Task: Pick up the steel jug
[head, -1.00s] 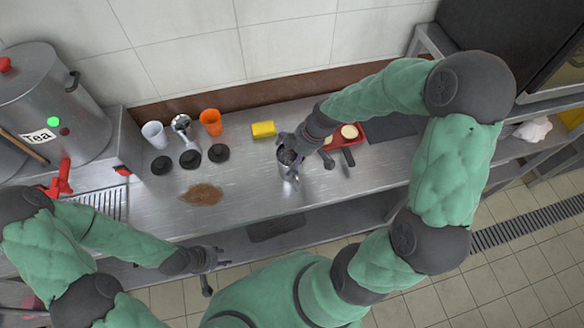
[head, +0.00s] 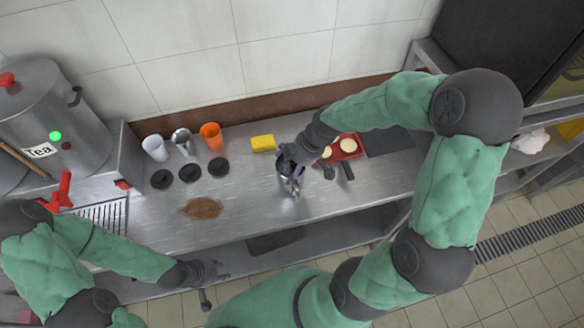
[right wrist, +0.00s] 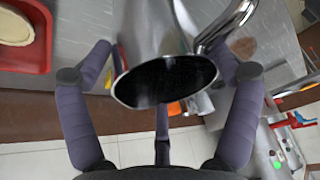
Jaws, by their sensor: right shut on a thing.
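The steel jug (head: 290,186) is at the front part of the steel counter, in the grasp of my right gripper (head: 287,160). In the right wrist view, the jug (right wrist: 150,40) shows its dark open mouth towards the camera and a curved handle at its right. The fingers of my right gripper (right wrist: 163,75) stand at both sides of it, shut on it. Whether its base touches the counter cannot be told. My left gripper (head: 212,272) is away from the jug, low at the counter's front edge; its fingers are too small to read.
A yellow sponge (head: 263,143), an orange cup (head: 212,136) and a white cup (head: 155,148) stand behind. Several black lids (head: 190,173) and a brown patch (head: 202,208) lie left. A red tray (head: 347,147) and a dark-handled utensil (head: 347,171) are close right of the jug.

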